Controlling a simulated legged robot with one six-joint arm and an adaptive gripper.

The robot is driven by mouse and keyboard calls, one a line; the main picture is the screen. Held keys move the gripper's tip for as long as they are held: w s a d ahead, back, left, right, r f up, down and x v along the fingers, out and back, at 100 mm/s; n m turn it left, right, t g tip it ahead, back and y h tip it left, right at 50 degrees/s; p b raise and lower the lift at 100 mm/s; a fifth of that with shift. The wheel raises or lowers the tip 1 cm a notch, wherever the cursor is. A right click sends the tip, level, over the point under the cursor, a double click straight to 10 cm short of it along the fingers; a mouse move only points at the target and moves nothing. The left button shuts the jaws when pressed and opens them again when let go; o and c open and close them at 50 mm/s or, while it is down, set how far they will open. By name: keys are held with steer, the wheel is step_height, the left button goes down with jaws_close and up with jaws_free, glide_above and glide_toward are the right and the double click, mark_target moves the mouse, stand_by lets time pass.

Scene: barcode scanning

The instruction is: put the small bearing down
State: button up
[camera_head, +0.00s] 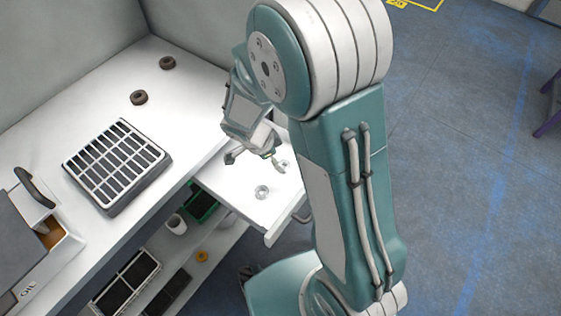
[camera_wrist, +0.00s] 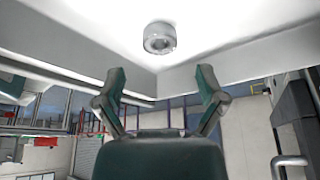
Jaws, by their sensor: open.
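A small shiny metal bearing (camera_head: 283,164) sits on the white pull-out drawer, close to one of my fingers in the head view. A second small bearing (camera_head: 262,192) sits on the same drawer (camera_head: 236,199), nearer its front. The wrist view shows one metal bearing (camera_wrist: 160,38) on the white surface, beyond my fingertips and apart from them; I cannot tell which of the two it is. My gripper (camera_head: 254,158) is over the drawer. In the wrist view my gripper (camera_wrist: 161,82) has its two fingers wide apart with nothing between them.
Two dark brown rings (camera_head: 167,62) (camera_head: 139,97) lie on the white table (camera_head: 70,115). A grey slotted tray (camera_head: 117,200) stands left of the drawer, and an open box (camera_head: 45,245) is at the far left. A green bin (camera_head: 203,205) and a white cup (camera_head: 176,224) are on the shelf below.

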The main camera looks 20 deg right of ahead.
steer(key=v, duration=0.8)
steer(key=s+d+r+n+t+y, duration=0.2)
steer(key=s+r+n, duration=0.5)
steer(key=r+n, duration=0.1)
steer(key=s+d+r+n+t+y, duration=0.2)
steer(key=s+d+r+n+t, duration=0.1)
steer(key=s+r+n, duration=0.4)
step_height(320, 180, up, 2)
steer(key=n, duration=0.2)
steer(key=shift+d+r+n+y, duration=0.15)
steer(key=shift+n+y, duration=0.15)
steer(key=shift+c, duration=0.2)
